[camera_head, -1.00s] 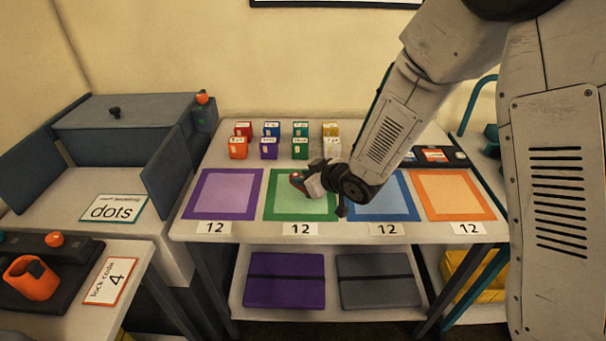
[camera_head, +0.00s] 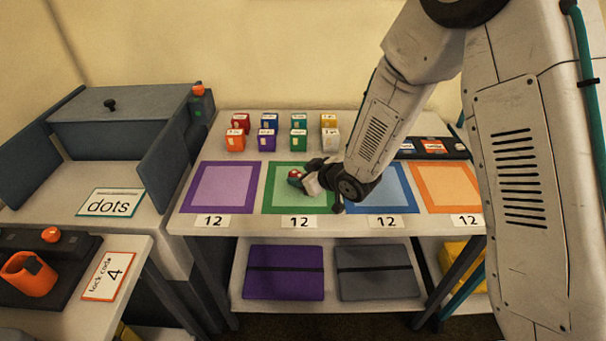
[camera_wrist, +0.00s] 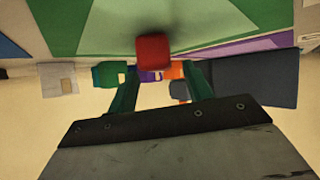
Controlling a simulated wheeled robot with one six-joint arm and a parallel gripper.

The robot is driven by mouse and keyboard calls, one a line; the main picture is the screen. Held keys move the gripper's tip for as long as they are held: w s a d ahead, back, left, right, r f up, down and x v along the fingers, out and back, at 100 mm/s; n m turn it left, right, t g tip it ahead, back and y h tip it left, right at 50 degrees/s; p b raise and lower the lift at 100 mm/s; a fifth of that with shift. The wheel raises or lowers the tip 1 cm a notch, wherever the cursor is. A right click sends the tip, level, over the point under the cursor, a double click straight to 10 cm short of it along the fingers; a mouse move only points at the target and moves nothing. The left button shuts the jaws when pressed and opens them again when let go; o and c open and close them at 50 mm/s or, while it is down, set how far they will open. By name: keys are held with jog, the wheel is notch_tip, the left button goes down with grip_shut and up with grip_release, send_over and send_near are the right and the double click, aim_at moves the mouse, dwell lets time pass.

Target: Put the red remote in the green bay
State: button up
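The red remote (camera_head: 293,173) shows as a small red block at the tip of my gripper (camera_head: 299,180), over the green bay (camera_head: 276,203). In the wrist view the red remote (camera_wrist: 153,50) lies at the ends of the two green fingers of my gripper (camera_wrist: 163,70). The fingers stand wider apart than the block, with a gap by the right finger. A dark shadow surrounds the block on the green surface. My gripper hides part of the bay, and whether the remote touches the mat is hard to tell.
A purple bay (camera_head: 222,190) is left, blue (camera_head: 400,206) and orange (camera_head: 446,188) bays right. Several small coloured boxes, including a red box (camera_head: 240,120), stand behind. A dark tray (camera_head: 461,147) lies back right. Number cards line the front edge.

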jog(key=shift+r, duration=0.1)
jog(key=shift+s+d+r, duration=0.15)
jog(key=v, duration=1.1)
jog(key=shift+s+d+r, duration=0.15)
jog(key=shift+d+r, duration=0.05)
jog(key=s+d+r+m+g+h, duration=0.1)
jog(key=s+d+r+m+h, duration=0.3)
jog(key=d, duration=0.3)
jog(key=s+d+r+m+h, duration=0.1)
jog(key=d+r+h, duration=0.3)
jog(key=d+r, duration=0.35)
jog(key=s+d+r+m+g, duration=0.1)
jog(key=s+r+m+g, duration=0.1)
jog(key=s, duration=0.9)
jog(key=s+d+r+m+g, duration=0.2)
jog(key=s+r+g, duration=0.2)
jog(key=s, duration=0.8)
jog(key=shift+s+r+m+g, duration=0.25)
jog(key=shift+r+m+g, duration=0.05)
jog(key=shift+r+g, duration=0.15)
